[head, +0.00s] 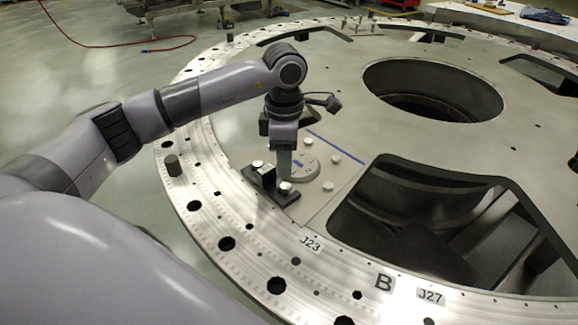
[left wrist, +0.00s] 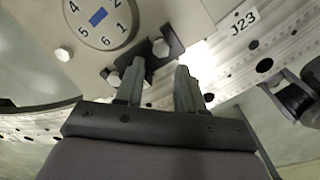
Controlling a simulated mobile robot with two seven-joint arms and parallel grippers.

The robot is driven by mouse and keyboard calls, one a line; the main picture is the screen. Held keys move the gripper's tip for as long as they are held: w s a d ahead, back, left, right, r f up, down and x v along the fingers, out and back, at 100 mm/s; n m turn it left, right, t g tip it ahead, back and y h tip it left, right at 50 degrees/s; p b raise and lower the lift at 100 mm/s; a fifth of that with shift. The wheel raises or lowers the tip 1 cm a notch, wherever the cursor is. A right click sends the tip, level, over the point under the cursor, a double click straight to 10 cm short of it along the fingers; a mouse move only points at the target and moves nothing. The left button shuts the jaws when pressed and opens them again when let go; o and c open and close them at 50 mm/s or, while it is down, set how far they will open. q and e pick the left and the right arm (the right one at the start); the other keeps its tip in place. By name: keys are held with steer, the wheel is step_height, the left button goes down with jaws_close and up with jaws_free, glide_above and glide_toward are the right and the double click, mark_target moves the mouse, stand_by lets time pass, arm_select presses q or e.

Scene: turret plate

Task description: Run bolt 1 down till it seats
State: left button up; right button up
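Bolt 1 (head: 285,187) has a pale hex head at the black bracket (head: 289,198), on the side toward the J23 label. In the left wrist view bolt 1 (left wrist: 161,47) shows beyond the fingertips, in line with the gap between them; how far its head stands above its seat I cannot tell. My left gripper (head: 284,176) points down close over it. In the left wrist view its two fingers (left wrist: 158,72) are apart with nothing between them. The left finger covers part of the bracket.
A numbered disc (left wrist: 88,18) lies amid the bolts, including bolt 6 (left wrist: 112,78) and bolt 5 (left wrist: 62,54). A large opening (head: 420,215) lies to the right.

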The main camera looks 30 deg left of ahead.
mark_target(285, 186)
arm_select(q)
step_height(285, 186, down, 6)
steer(key=b, duration=0.3)
steer(key=shift+f+b, duration=0.2)
steer(key=shift+b, duration=0.1)
steer(key=shift+r+n+p, duration=0.3)
steer(key=shift+n+p, duration=0.2)
steer(key=shift+n, duration=0.2)
steer(key=shift+d+n, duration=0.1)
steer(key=shift+n, duration=0.6)
steer(key=n+p, duration=0.2)
steer(key=n, duration=0.3)
steer(key=shift+n, duration=0.3)
steer(key=n+p, duration=0.2)
steer(key=n, duration=0.3)
steer(key=shift+s, duration=0.1)
steer(key=n+p, duration=0.1)
steer(key=n, duration=0.3)
steer(key=shift+p, duration=0.35)
steer(key=n, duration=0.3)
steer(key=shift+f+n, duration=0.1)
steer(key=shift+n, duration=0.3)
steer(key=n, duration=0.5)
steer(key=shift+n, duration=0.3)
steer(key=n, duration=0.9)
